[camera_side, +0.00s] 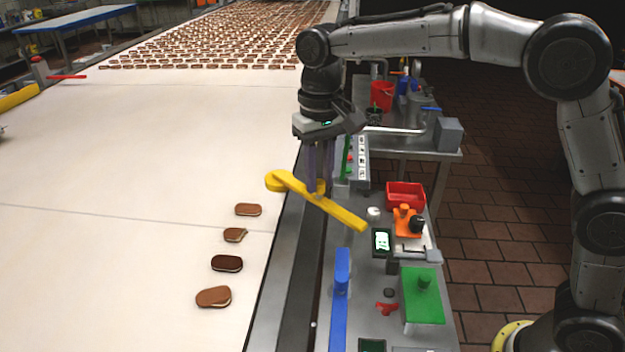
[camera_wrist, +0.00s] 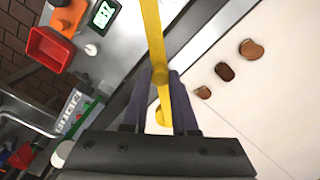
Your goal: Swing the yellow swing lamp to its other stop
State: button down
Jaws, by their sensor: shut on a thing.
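The yellow swing lamp (camera_side: 342,213) is a long flat bar with a rounded head (camera_side: 277,181) at its far left end. It lies slantwise across the conveyor's metal edge, its head over the white belt and its other end over the grey bench. In the wrist view the yellow bar (camera_wrist: 153,35) runs from the top down between the fingers. My gripper (camera_side: 318,188) points down with its purple fingers shut on the lamp near its middle. In the wrist view the fingertips (camera_wrist: 160,76) sit on either side of the bar. The fingers partly hide the grip point.
Several brown sandwich biscuits (camera_side: 227,263) lie on the white belt (camera_side: 120,240) left of the lamp. The bench holds a blue bar (camera_side: 341,298), a green block (camera_side: 421,296), a small screen (camera_side: 382,241), an orange part (camera_side: 405,226) and a red bin (camera_side: 406,194). The near left belt is clear.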

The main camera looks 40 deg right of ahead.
jog(key=s+d+m, duration=0.2)
jog(key=d+m, duration=0.4)
jog(key=m, duration=0.4)
jog(key=shift+s+d, duration=0.1)
jog(key=shift+d, duration=0.05)
dwell(0.5)
jog(key=c, duration=0.7)
grip_release()
jog(key=shift+r, duration=0.15)
jog(key=shift+r, duration=6.8)
